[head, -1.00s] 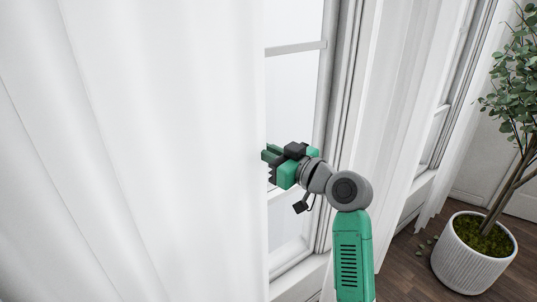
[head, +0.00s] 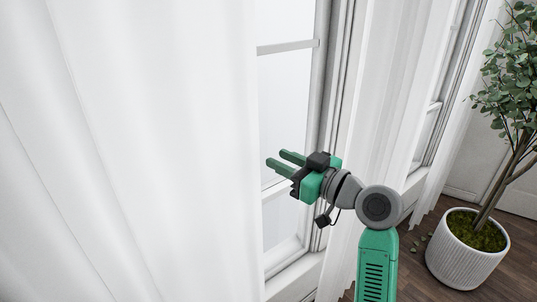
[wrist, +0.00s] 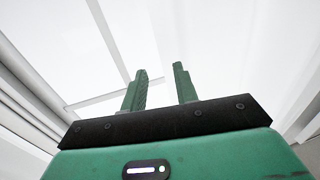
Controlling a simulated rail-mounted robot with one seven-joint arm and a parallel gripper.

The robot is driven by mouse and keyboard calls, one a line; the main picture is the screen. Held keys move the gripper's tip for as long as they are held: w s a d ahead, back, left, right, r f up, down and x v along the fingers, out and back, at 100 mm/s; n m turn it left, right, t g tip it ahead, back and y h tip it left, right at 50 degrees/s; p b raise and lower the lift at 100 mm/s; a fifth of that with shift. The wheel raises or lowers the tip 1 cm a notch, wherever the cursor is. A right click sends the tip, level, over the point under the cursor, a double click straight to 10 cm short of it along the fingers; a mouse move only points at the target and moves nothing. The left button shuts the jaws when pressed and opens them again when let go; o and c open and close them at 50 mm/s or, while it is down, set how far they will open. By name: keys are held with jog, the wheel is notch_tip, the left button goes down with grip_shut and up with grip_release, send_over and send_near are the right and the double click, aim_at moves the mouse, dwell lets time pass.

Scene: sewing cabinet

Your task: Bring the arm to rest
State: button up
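My gripper (head: 276,159) is in the middle of the head view, in front of the window, with its green fingers pointing left. The fingers are apart with nothing between them. In the wrist view my gripper (wrist: 159,78) also shows two separated green fingers against the bright window. My arm comes up from the bottom of the head view and bends at the grey joint.
A white curtain (head: 125,150) fills the left of the head view, close to the fingertips. A window (head: 285,105) stands behind my gripper. A second curtain (head: 385,110) hangs to the right. A potted tree in a white ribbed pot (head: 465,260) stands on the wooden floor (head: 415,265).

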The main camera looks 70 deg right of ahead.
jog(key=shift+s+a, duration=0.15)
jog(key=shift+s, duration=0.25)
